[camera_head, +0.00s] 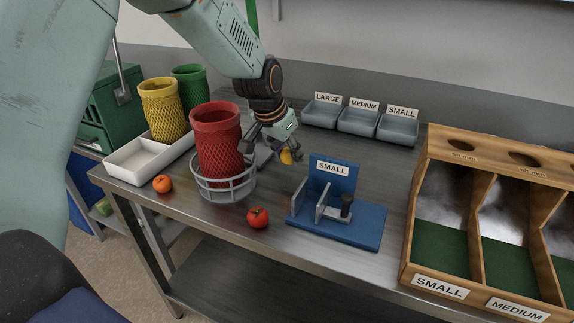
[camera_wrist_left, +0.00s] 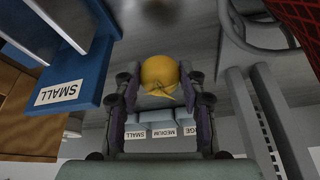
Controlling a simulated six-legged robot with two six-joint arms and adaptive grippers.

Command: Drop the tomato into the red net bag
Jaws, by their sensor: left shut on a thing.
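The red tomato (camera_head: 258,218) lies on the metal bench, in front of the wire holder. The red net bag (camera_head: 218,140) stands upright and open-topped inside the round grey wire holder (camera_head: 224,193); its edge also shows at the upper right of the left wrist view (camera_wrist_left: 299,22). My left gripper (camera_head: 284,153) is just right of the red bag, low over the bench. It is shut on a yellow round fruit (camera_head: 287,157), which sits between the fingers in the left wrist view (camera_wrist_left: 159,73). My right gripper is not in view.
An orange fruit (camera_head: 162,184) lies left of the holder. A white tray (camera_head: 134,163), a yellow net bag (camera_head: 163,108) and a green one (camera_head: 190,82) stand behind. A blue SMALL fixture (camera_head: 362,226), grey bins (camera_head: 358,121) and a wooden sorter (camera_head: 412,230) are to the right.

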